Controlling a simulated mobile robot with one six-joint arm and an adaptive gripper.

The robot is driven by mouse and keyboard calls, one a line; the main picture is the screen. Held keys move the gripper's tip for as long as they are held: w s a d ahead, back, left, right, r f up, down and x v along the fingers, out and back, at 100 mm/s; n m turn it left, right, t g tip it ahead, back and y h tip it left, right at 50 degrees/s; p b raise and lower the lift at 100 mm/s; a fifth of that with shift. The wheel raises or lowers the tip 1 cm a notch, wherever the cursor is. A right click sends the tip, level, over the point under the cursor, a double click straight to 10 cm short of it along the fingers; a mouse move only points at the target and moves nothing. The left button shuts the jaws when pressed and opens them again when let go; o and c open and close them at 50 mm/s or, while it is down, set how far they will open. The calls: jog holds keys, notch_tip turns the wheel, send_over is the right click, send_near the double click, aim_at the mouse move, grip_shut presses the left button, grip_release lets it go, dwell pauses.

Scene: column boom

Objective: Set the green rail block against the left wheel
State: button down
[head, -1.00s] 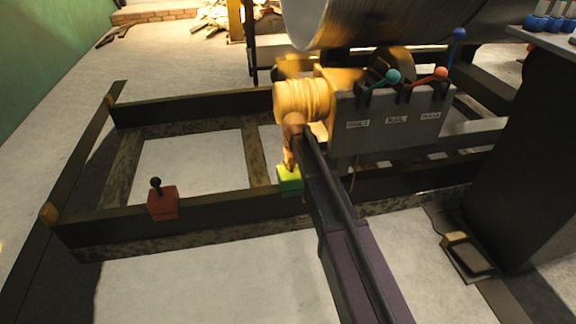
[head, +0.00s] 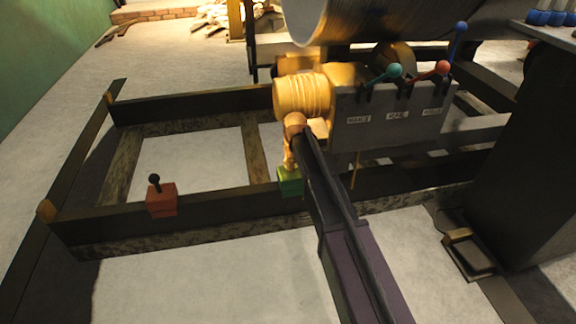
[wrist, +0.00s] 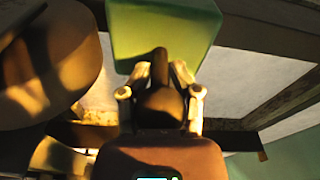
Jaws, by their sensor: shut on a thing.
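The green rail block (head: 290,181) is at the front dark rail in the head view, below my gripper (head: 291,163). In the wrist view the green block (wrist: 165,32) fills the top middle. My gripper (wrist: 160,92) is shut on its dark knob there. Whether the block rests on the rail or hangs just over it, I cannot tell. A dark rounded wheel (head: 394,57) shows behind the lever panel. The left wheel cannot be told for sure; my arm and the panel hide much of that area.
A red block with a black knob (head: 161,200) sits on the front rail (head: 225,207) to the left, with bare rail between it and the green block. A grey lever panel (head: 390,117) stands close right of my wrist. A big drum (head: 350,22) is above.

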jog(key=shift+c, duration=1.1)
grip_release()
jog(key=shift+w, duration=0.1)
jog(key=shift+r, duration=0.1)
